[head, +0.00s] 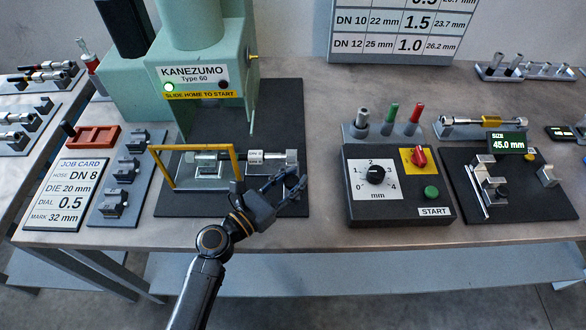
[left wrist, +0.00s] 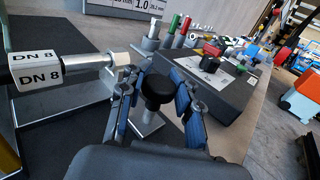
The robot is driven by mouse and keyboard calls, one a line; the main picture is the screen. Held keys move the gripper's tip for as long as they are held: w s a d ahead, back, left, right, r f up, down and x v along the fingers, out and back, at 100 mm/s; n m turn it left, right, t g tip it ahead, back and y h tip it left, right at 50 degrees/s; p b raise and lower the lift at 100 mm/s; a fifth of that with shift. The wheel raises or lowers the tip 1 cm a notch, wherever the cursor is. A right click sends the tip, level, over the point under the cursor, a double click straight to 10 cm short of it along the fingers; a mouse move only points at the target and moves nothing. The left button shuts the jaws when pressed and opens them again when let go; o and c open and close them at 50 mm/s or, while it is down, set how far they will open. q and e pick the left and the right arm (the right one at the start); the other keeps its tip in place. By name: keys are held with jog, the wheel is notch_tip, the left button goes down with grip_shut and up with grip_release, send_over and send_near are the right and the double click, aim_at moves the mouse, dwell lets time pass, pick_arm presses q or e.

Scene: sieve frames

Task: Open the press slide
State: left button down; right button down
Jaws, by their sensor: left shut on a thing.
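The green press (head: 195,65) reads "KANEZUMO Type 60" and "SLIDE HOME TO START", with a lit green lamp. In front of it a hose piece (head: 240,157) with metal end fittings and a white DN 8 tag (left wrist: 38,70) lies across grey supports, behind a yellow frame (head: 165,180). A black knob (left wrist: 158,88) on a metal post stands near the hose's right end. My left gripper (head: 288,187) is at the right front of the slide, its fingers (left wrist: 158,98) shut about the knob; in the head view it hides the knob. My right gripper is not in view.
A control box (head: 398,210) with a dial, red switch and START button stands to the right, with a measuring stand (head: 490,190) beyond it. Die blocks (head: 122,172), a red tray (head: 92,138) and a job card (head: 68,195) lie to the left. The table's front edge is near my gripper.

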pick_arm(q)
jog(key=shift+s+a, duration=0.1)
jog(key=shift+s, duration=0.6)
jog(key=c, duration=1)
grip_release()
jog(key=shift+a, duration=0.1)
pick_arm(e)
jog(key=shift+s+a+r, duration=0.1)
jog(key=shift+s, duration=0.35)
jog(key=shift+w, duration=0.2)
pick_arm(q)
jog(key=v, duration=1.2)
